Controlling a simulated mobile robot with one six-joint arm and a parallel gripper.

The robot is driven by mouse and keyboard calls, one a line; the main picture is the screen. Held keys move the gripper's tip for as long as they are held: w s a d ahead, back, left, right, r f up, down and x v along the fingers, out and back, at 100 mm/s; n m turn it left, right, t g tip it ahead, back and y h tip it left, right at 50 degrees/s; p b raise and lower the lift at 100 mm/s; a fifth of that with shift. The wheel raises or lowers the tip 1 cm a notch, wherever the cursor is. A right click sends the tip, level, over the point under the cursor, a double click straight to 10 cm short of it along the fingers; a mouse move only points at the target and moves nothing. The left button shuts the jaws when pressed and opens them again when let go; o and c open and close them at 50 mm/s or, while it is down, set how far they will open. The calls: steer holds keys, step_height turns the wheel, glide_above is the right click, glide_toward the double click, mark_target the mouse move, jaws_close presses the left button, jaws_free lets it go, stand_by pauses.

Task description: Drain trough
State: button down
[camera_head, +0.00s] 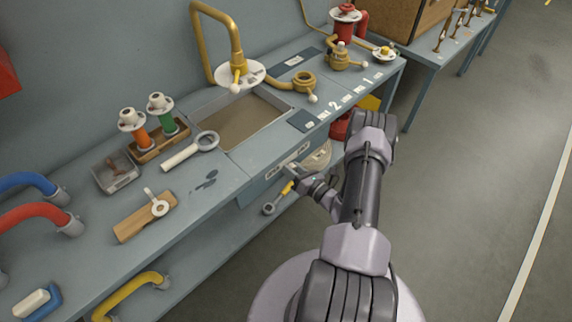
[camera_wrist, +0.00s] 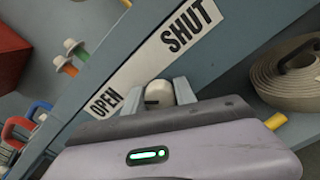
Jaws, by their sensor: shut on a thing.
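The trough (camera_head: 286,112) is a rectangular basin set in the bench top, holding brownish liquid. A white label strip reading OPEN and SHUT (camera_wrist: 160,55) is on the bench front; it also shows in the head view (camera_head: 276,171). My gripper (camera_wrist: 171,92) is shut on a rounded white knob (camera_wrist: 158,91) just below the label, between its two words. The knob's stem and mounting are hidden behind my gripper. In the head view my gripper (camera_head: 293,170) is at the bench front, below and right of the trough.
A coiled pale hose (camera_wrist: 285,80) lies right of my gripper. A yellow-handled tool (camera_head: 270,208) is below the bench top. A yellow pipe with a white disc (camera_head: 238,76) stands at the trough. A white-handled ring tool (camera_head: 182,156) lies left. The floor (camera_head: 470,190) at right is clear.

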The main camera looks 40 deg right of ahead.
stand_by(0.5)
steer(key=c, duration=1)
jaws_free()
steer(key=s+p, duration=0.1)
steer(key=s, duration=0.4)
steer(key=s+d+p, duration=0.1)
steer(key=s, duration=0.5)
steer(key=s+p, duration=0.1)
steer(key=s, duration=0.5)
steer(key=shift+s+d, duration=0.15)
steer(key=shift+s, duration=0.1)
